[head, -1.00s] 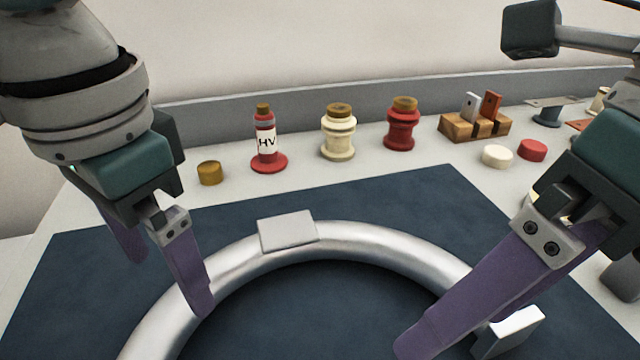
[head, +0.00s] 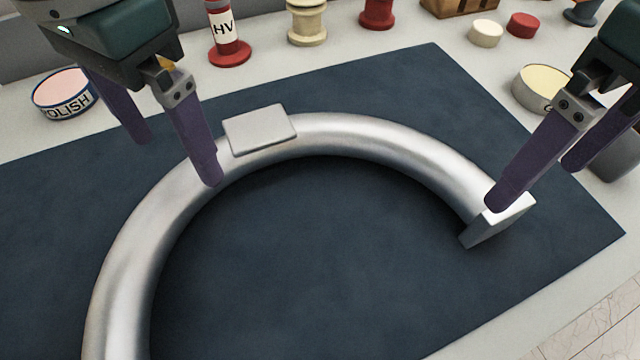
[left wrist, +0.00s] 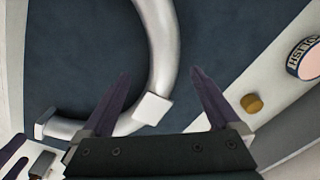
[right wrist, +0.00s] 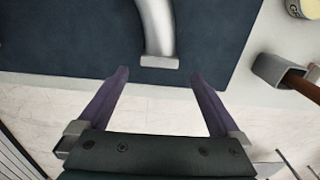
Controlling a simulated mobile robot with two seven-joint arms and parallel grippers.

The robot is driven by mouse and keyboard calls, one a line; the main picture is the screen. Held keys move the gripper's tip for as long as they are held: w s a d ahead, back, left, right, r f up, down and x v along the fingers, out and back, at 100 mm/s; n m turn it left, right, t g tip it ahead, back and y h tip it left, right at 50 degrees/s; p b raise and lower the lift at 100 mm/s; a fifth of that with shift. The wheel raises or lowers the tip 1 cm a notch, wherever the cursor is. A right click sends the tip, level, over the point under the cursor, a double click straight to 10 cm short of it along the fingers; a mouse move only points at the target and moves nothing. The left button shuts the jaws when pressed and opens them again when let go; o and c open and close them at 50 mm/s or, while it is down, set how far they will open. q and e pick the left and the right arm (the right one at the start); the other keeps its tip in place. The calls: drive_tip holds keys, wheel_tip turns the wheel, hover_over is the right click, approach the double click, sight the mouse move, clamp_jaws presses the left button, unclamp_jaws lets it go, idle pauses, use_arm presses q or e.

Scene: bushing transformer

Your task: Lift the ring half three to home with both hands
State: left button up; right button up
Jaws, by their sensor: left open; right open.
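The ring half (head: 350,135) is a silver half-ring tube with a flat block (head: 260,129) on its curve and a flat end plate (head: 497,222). It lies on the dark blue mat (head: 330,250). My left gripper (head: 178,160) is open, its fingers pointing down near the tube beside the block. In the left wrist view the tube and block (left wrist: 152,108) show between the open fingers (left wrist: 160,85). My right gripper (head: 530,185) is open near the end plate. In the right wrist view the tube end (right wrist: 160,62) lies just ahead of the open fingers (right wrist: 162,75).
Behind the mat stand a red HV bushing (head: 228,40), a cream bushing (head: 306,25) and a red one (head: 377,12). A polish tin (head: 64,95) is at left, and a cream-topped tin (head: 545,85) is at right. The mat inside the ring is clear.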

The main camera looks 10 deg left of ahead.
sight(187, 176)
use_arm(q)
wheel_tip(187, 176, down, 7)
drive_tip(key=shift+a+r, duration=0.1)
drive_tip(key=shift+a, duration=0.05)
use_arm(e)
wheel_tip(187, 176, down, 7)
drive_tip(key=shift+r, duration=0.1)
use_arm(q)
drive_tip(key=shift+c, duration=0.2)
use_arm(e)
drive_tip(key=shift+c, duration=0.2)
use_arm(q)
drive_tip(key=c, duration=1.5)
use_arm(e)
drive_tip(key=c, duration=1.5)
clamp_jaws()
use_arm(q)
drive_tip(key=shift+r, duration=0.1)
use_arm(e)
drive_tip(key=shift+r, duration=0.1)
